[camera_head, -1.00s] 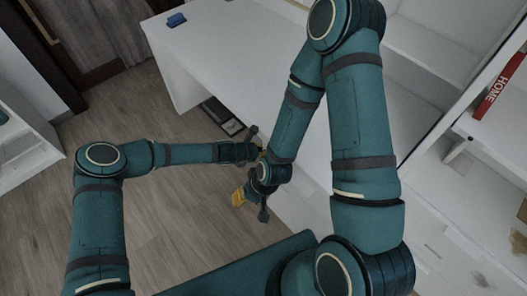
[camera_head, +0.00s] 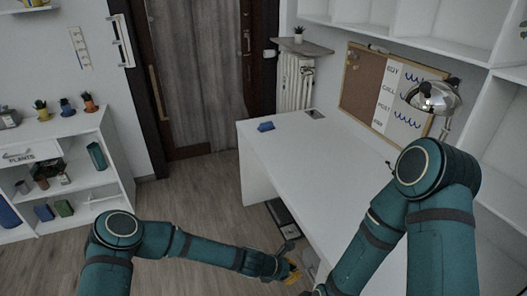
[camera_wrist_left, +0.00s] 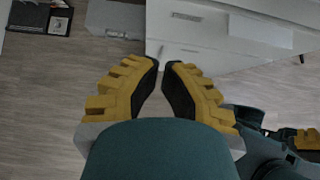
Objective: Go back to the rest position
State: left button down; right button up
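My left gripper (camera_head: 290,268) shows low in the middle of the head view, beside the desk's near end. In the left wrist view its two yellow fingers with dark pads (camera_wrist_left: 161,65) come together at the tips, with only a thin gap and nothing held between them. My right arm comes in at the right of the head view, and its gripper is hidden below the frame there. Part of the right gripper's yellow finger (camera_wrist_left: 306,139) shows at the right edge of the left wrist view, too little to tell its state.
The white desk (camera_head: 290,155) runs along the right, with a blue object (camera_head: 266,127) on it. A lamp (camera_head: 435,98) and a pinboard (camera_head: 364,82) stand behind. A white plant shelf (camera_head: 85,130) is at left. Wooden floor (camera_head: 195,195) between them is clear.

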pick_arm(q)
jog(key=s+a+r+m+y, duration=0.1)
jog(key=s+a+m+y, duration=0.1)
jog(key=s+a+m, duration=0.6)
jog(key=s+a+r+m+g+y, duration=0.1)
jog(key=s+a+m+y, duration=0.1)
jog(key=s+a+m, duration=0.6)
jog(key=a+m, duration=0.3)
jog(key=a, duration=0.3)
jog(key=shift+s+a+r+m+y, duration=0.15)
jog(key=shift+s+a+m+y, duration=0.15)
jog(key=shift+s+a+m, duration=0.1)
